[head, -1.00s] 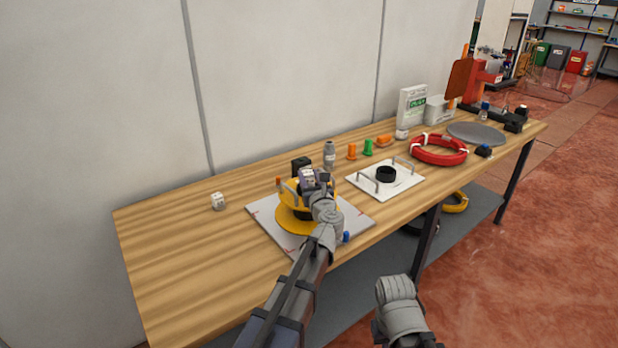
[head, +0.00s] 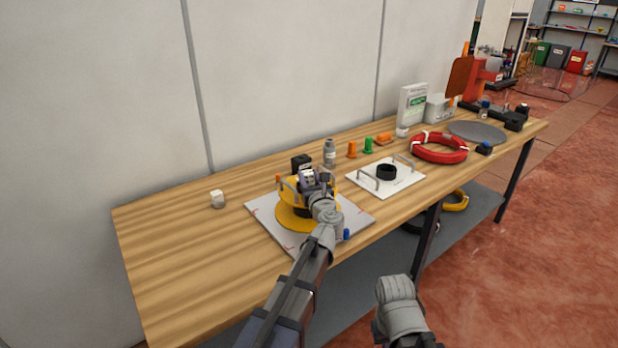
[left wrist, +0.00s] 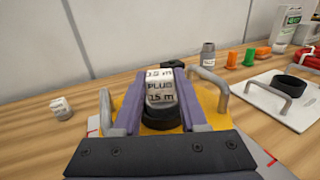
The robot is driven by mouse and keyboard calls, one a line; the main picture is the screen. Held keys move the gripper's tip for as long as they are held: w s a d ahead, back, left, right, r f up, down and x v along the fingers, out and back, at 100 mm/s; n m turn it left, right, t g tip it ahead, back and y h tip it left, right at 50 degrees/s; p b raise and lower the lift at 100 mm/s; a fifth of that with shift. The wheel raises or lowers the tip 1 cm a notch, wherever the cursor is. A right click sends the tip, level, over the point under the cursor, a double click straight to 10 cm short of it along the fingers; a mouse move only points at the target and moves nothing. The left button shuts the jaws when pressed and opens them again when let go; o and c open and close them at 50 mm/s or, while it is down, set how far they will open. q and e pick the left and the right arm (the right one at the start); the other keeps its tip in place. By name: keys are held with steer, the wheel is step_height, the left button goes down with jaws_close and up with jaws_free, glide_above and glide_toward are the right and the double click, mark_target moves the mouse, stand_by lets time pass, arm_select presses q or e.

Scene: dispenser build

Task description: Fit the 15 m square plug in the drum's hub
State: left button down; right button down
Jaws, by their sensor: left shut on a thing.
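The yellow drum (head: 291,222) sits on a pale square board on the bench, with grey handles at its sides. My left gripper (head: 312,178) is over the middle of the drum. In the left wrist view its purple fingers are shut on the 15 m plug (left wrist: 160,88), a whitish-grey block marked "15 m PLUG". The dark hub (left wrist: 161,118) shows just below the plug, between the fingers. The plug is lined up over the hub, but I cannot tell whether its lower end is inside.
A white block (head: 217,199) stands alone at the left, with clear bench around it. A white plate (head: 410,181) with handles and a black ring lies right of the drum. Behind stand a grey bottle (head: 329,153) and orange and green pieces (head: 368,146). A red ring (head: 439,149) lies further right.

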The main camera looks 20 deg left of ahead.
arm_select(q)
steer(key=shift+f, duration=0.15)
steer(key=c, duration=0.7)
jaws_free()
steer(key=shift+c, duration=0.2)
steer(key=v, duration=1.1)
